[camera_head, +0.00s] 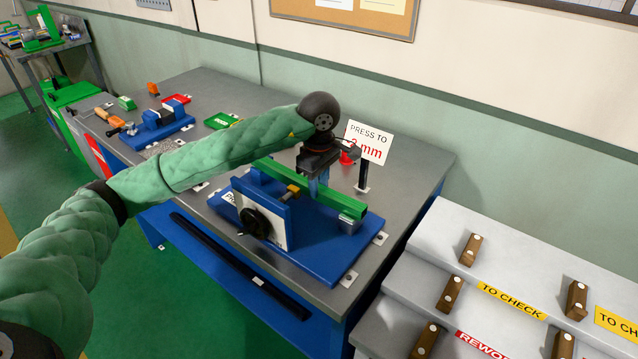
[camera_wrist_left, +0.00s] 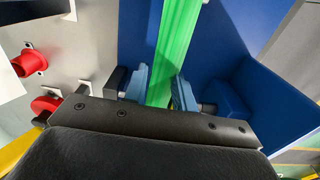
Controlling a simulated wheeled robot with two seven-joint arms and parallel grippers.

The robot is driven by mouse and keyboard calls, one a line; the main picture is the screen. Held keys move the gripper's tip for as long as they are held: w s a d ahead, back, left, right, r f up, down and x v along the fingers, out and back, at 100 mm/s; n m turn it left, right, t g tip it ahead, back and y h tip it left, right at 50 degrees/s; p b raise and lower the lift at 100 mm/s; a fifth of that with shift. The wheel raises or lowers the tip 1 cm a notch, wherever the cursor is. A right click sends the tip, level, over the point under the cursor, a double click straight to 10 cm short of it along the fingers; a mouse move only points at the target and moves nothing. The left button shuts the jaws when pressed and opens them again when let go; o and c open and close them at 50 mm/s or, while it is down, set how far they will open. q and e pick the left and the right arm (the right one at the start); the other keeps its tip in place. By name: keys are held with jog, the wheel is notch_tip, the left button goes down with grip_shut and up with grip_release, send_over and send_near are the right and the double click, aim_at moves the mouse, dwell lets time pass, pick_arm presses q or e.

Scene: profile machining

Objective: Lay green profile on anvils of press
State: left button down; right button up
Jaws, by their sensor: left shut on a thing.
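The green profile (camera_head: 341,199) is a long bar lying across the top of the blue press (camera_head: 326,259) in the head view, close to level. My left gripper (camera_head: 318,187) comes down on it from above, its blue fingers on either side of the bar. In the left wrist view the profile (camera_wrist_left: 178,45) runs between the two blue fingertips (camera_wrist_left: 160,88). Whether the bar rests fully on the anvils is hidden by the gripper and the press's white front plate (camera_head: 262,209). My right gripper is in neither view.
A sign reading "PRESS TO 3 mm" (camera_head: 368,142) stands behind the press, near a red part (camera_head: 346,158). A blue vise (camera_head: 160,121) sits further left on the grey table. Stepped white racks with brown blocks (camera_head: 471,249) stand at the right.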

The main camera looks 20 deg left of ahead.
pick_arm(q)
jog(key=shift+f, duration=0.15)
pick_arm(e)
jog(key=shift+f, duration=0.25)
pick_arm(q)
jog(key=c, duration=1.1)
grip_release()
jog(key=shift+o, duration=0.2)
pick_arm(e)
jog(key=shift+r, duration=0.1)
pick_arm(q)
jog(key=shift+r+b, duration=0.2)
jog(key=shift+b, duration=0.15)
notch_tip(320, 180, up, 7)
jog(key=shift+r+b, duration=0.2)
jog(key=shift+b, duration=0.95)
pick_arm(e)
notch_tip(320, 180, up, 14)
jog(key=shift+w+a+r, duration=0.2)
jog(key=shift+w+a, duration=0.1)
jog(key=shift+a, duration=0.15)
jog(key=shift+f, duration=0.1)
